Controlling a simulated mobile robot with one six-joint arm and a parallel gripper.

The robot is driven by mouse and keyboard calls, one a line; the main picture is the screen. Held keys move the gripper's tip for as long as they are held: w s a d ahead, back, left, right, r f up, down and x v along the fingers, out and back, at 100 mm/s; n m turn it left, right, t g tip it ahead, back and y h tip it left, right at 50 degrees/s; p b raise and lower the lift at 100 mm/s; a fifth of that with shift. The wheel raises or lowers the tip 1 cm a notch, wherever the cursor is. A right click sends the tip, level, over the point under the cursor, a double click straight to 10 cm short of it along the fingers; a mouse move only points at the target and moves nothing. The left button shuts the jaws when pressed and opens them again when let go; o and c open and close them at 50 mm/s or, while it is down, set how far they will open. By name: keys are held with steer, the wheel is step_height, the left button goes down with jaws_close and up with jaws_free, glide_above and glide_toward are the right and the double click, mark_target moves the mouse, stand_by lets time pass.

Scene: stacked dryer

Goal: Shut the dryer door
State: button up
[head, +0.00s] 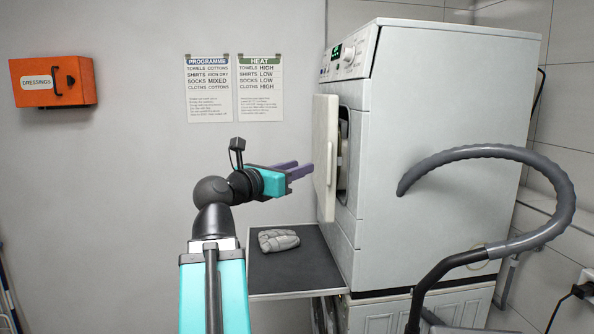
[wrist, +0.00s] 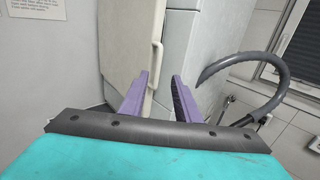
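The white dryer (head: 440,150) stands on the right, stacked on another white appliance. Its door (head: 324,150) stands open, swung out to the left, with a gap to the dryer front and the dark opening partly hidden behind it. A pale bar handle (head: 331,166) shows on the door, and the handle (wrist: 156,62) is also in the wrist view. My gripper (head: 306,171) has purple fingers pointing right at the door, a little left of it. In the wrist view the fingers (wrist: 161,75) are apart with nothing held, and the handle appears beyond and between the tips.
A dark shelf (head: 283,271) with folded grey cloth (head: 278,240) sits below my gripper. A grey hose (head: 500,150) curves in front of the dryer at right. An orange box (head: 53,82) and two notices (head: 234,88) are on the wall.

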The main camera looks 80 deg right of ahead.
jaws_close()
steer(key=s+f+m+g+y+p, duration=0.1)
steer(key=s+m+g+y, duration=0.15)
steer(key=m, duration=1.45)
steer(key=s+f+m+g+y, duration=0.1)
steer(key=m+g+y, duration=0.2)
steer(key=m, duration=1.3)
steer(key=w+d+f+m+g+y+p, duration=0.1)
steer(key=w+d+f+m+p, duration=0.1)
steer(key=w+m, duration=0.3)
steer(key=w+d+f+m+g+y+p, duration=0.1)
steer(key=w+d+f+m+g+p, duration=0.1)
steer(key=w, duration=0.6)
step_height(320, 180, down, 3)
steer(key=d+m+p, duration=0.1)
steer(key=m+p, duration=0.2)
steer(key=shift+d+r, duration=0.2)
steer(key=shift+d, duration=0.15)
